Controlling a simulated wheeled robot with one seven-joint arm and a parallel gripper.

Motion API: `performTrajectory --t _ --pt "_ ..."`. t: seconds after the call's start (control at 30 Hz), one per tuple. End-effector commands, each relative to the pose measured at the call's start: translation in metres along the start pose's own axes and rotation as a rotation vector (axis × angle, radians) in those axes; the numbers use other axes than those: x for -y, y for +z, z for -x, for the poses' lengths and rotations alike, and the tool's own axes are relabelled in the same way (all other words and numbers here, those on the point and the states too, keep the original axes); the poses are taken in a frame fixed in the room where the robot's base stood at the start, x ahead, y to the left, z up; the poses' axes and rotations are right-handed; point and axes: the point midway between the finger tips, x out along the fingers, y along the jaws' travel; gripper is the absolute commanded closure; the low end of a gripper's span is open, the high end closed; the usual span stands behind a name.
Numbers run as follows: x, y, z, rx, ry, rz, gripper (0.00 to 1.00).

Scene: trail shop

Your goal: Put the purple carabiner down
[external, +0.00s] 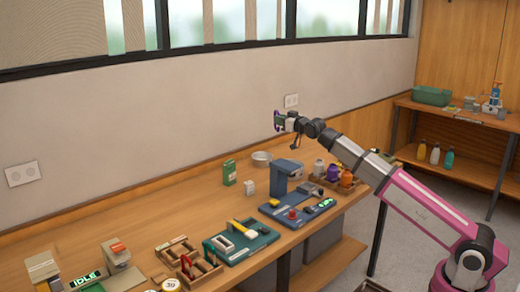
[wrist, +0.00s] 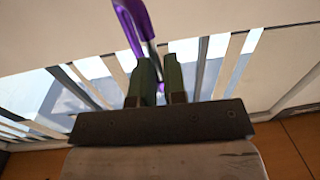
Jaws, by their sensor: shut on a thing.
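The purple carabiner (wrist: 133,22) shows in the wrist view at the top, a purple curved bar with a grey gate side. My gripper (wrist: 160,75) has its two green fingers shut on the carabiner's lower part. In the external view my gripper (external: 279,121) is raised well above the wooden counter (external: 130,227), in front of the pale wall. The carabiner is only a small purple edge there, largely hidden by the fingers.
On the counter stand a blue-grey machine (external: 286,176), a metal bowl (external: 262,158), a green box (external: 229,172), a teal board (external: 240,243) and a wooden tray (external: 188,266). A tray of jars (external: 332,173) is near my arm. Some bare counter lies along the wall.

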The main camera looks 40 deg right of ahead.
Motion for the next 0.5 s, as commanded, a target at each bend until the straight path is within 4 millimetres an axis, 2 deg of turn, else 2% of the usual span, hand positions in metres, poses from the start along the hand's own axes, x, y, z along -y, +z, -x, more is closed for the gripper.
performTrajectory --t 0.03,0.1,0.5 --pt "0.02 0.0 0.0 -0.001 -0.017 0.002 1.0" --pt "0.044 0.0 0.001 -0.002 -0.037 0.002 1.0" --pt "0.183 -0.002 0.022 -0.006 -0.143 0.002 1.0"
